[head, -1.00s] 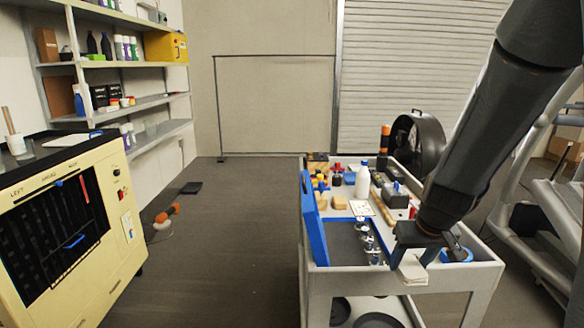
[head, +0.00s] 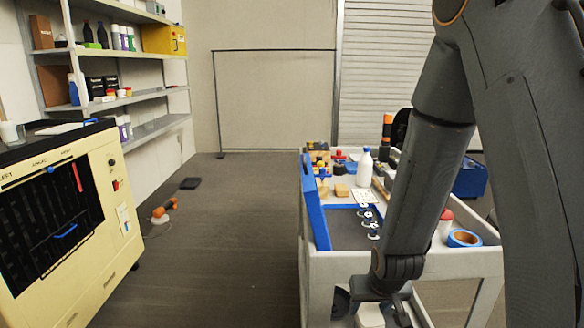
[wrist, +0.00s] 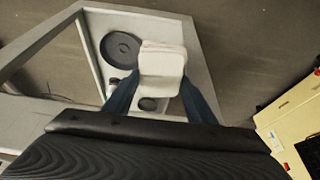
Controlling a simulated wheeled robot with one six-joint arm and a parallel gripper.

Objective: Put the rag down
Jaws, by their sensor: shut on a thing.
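The rag (wrist: 162,70) is a folded, off-white cloth in the wrist view. My gripper (wrist: 158,92) is shut on it, with a blue finger on either side. In the head view, my gripper (head: 380,298) is low at the front end of the grey cart (head: 345,262), below its top tray. Pale cloth (head: 370,316) shows beneath it, partly hidden by the gripper and cut by the bottom edge. In the wrist view the rag appears over the cart's lower shelf (wrist: 101,22). I cannot tell whether it touches the shelf.
The lower shelf holds a large black disc (wrist: 121,49) beside the rag and smaller round items. The cart top carries a white bottle (head: 364,172), a blue tape roll (head: 464,238) and an open blue case (head: 316,215).

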